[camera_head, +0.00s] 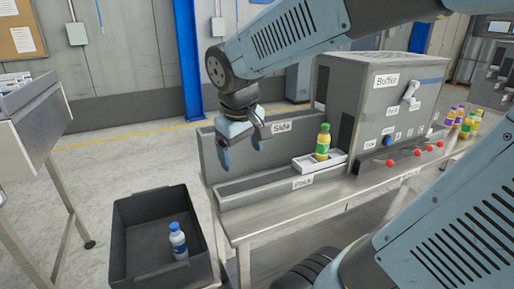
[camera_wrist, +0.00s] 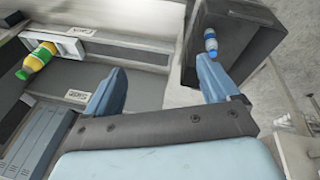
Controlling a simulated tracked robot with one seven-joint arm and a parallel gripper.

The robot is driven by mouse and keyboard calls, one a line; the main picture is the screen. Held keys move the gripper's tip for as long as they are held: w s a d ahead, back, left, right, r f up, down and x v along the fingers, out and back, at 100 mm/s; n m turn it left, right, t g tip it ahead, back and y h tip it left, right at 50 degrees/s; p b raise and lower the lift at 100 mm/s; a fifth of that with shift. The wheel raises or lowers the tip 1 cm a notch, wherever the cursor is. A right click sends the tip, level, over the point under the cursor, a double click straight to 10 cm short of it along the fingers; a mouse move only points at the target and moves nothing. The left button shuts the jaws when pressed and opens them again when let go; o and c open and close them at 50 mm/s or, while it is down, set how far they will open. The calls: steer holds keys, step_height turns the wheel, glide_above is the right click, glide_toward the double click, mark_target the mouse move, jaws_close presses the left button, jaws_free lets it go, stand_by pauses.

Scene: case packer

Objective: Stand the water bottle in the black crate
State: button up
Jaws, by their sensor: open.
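The water bottle (camera_head: 178,241), clear with a blue cap and blue label, stands upright inside the black crate (camera_head: 133,212), towards the crate's right side. In the wrist view the bottle (camera_wrist: 211,40) shows inside the crate (camera_wrist: 262,38), beyond one finger. My gripper (camera_head: 241,150) is open and empty, above and to the right of the crate, in front of the grey panel labelled Side. In the wrist view my gripper's two fingers (camera_wrist: 160,88) are spread wide with nothing between them.
A yellow-green juice bottle (camera_head: 323,142) stands in a white tray (camera_head: 306,163) on the steel bench. A grey Buffer machine (camera_head: 373,110) stands behind it. Several coloured bottles (camera_head: 464,122) stand at the far right. A metal table (camera_head: 35,120) is at left.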

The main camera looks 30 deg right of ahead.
steer(key=s+r+m+t+y, duration=0.1)
steer(key=s+r+m+t, duration=0.1)
steer(key=s, duration=0.4)
steer(key=shift+d+r+m+t+y, duration=0.35)
steer(key=shift+r+m, duration=0.15)
steer(key=shift+r, duration=0.1)
